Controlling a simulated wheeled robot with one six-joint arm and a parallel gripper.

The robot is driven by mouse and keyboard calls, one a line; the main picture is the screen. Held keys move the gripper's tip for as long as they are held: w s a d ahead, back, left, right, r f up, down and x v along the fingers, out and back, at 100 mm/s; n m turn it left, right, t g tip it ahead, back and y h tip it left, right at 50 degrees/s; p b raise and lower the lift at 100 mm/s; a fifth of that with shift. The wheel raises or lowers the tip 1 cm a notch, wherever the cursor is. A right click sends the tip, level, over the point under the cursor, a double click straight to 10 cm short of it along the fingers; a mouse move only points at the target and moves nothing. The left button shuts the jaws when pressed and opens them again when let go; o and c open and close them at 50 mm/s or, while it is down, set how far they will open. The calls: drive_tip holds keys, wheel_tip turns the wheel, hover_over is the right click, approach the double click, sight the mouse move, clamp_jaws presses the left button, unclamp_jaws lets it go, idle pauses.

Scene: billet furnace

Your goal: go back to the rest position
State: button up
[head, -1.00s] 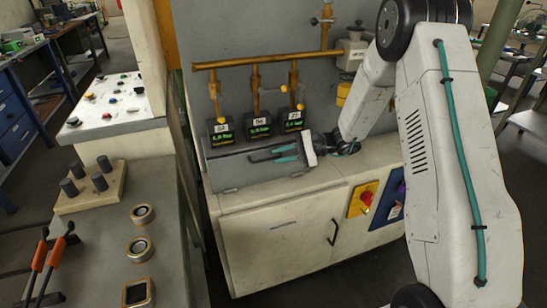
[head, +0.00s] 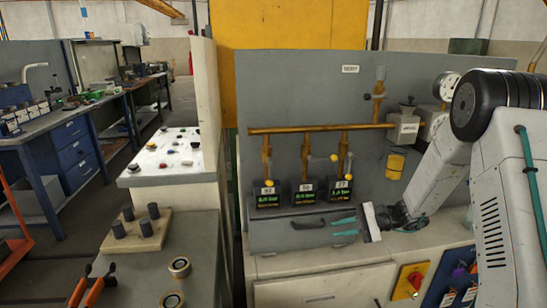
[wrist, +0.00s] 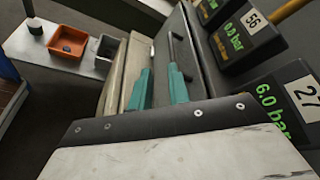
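My gripper (head: 336,227) is in front of the right end of a grey box-like ledge (head: 275,238) below three gauges. Its two teal fingers show in the wrist view (wrist: 160,85) with a gap between them. The gripper is open and I see nothing held in it. A dark handle (head: 310,222) on the front of the ledge lies just left of the fingertips in the head view. I cannot tell whether they touch it. My arm comes in from the right and is still stretched out toward the panel.
Gauges marked 92 (head: 268,195), 56 (head: 307,190) and 27 (head: 341,187) hang under a brass pipe (head: 320,129). A control desk (head: 170,160) and a block with several pegs (head: 135,235) stand left. A red switch (head: 413,280) is on the cabinet front.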

drive_tip(key=s+r+n+h, duration=0.3)
drive_tip(key=s+r, duration=0.4)
drive_tip(key=s, duration=0.5)
drive_tip(key=s+r+n+h, duration=0.4)
drive_tip(key=s+r+h, duration=0.2)
drive_tip(key=s, duration=0.6)
drive_tip(key=s+r+n+g+h, duration=0.1)
drive_tip(key=s+r+n+h, duration=0.2)
drive_tip(key=s, duration=1)
wheel_tip(320, 180, up, 5)
drive_tip(key=shift+d+n+h, duration=0.35)
drive_tip(key=shift+n+h, duration=0.05)
drive_tip(key=shift+h, duration=0.8)
drive_tip(key=shift+c, duration=0.4)
